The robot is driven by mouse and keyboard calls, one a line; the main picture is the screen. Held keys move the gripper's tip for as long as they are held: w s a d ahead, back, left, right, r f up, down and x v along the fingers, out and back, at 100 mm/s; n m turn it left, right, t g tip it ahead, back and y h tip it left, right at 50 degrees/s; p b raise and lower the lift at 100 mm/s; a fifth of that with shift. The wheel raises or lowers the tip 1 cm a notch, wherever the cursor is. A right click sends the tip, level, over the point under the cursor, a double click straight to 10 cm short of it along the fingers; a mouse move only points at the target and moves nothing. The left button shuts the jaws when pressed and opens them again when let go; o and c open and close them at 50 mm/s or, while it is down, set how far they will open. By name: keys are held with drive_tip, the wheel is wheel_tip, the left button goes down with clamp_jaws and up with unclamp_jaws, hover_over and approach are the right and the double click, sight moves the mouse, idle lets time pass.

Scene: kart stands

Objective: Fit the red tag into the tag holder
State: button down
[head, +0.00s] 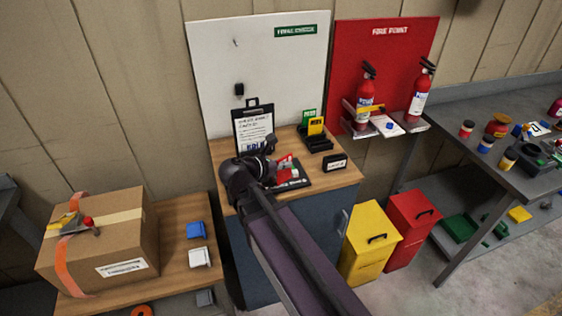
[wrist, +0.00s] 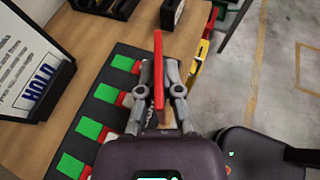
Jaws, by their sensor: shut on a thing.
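My gripper (wrist: 160,85) is shut on the red tag (wrist: 158,70), which shows nearly edge-on as a thin upright strip between the fingers. In the head view my gripper (head: 270,160) is over the wooden-topped cabinet, and red shows beside the fingers. A black slotted holder (head: 320,146) stands farther back on the cabinet, with a yellow tag (head: 316,126) and a green tag (head: 309,115) upright at it. The red tag is apart from this holder. Whether a slot is free is too small to tell.
A black board (wrist: 85,125) with green and red patches lies beneath my gripper. A HOLD sign (head: 254,130) stands at left, and a small labelled black block (head: 334,163) at right. Yellow (head: 370,243) and red (head: 412,228) bins stand right of the cabinet.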

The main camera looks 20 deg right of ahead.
idle(0.3)
drive_tip(key=w+f+b, duration=0.1)
drive_tip(key=w, duration=1.3)
drive_tip(key=shift+w+d+f, duration=0.2)
drive_tip(key=shift+w+d, duration=0.15)
drive_tip(key=shift+w, duration=0.15)
drive_tip(key=shift+w+f+b, duration=0.25)
drive_tip(key=shift+f+b, duration=0.7)
drive_tip(key=shift+b, duration=0.1)
drive_tip(key=shift+w+f+b, duration=0.25)
drive_tip(key=shift+f+b, duration=0.65)
drive_tip(key=shift+b, duration=0.1)
drive_tip(key=shift+f, duration=0.2)
drive_tip(key=c, duration=0.8)
unclamp_jaws()
drive_tip(key=shift+r, duration=0.1)
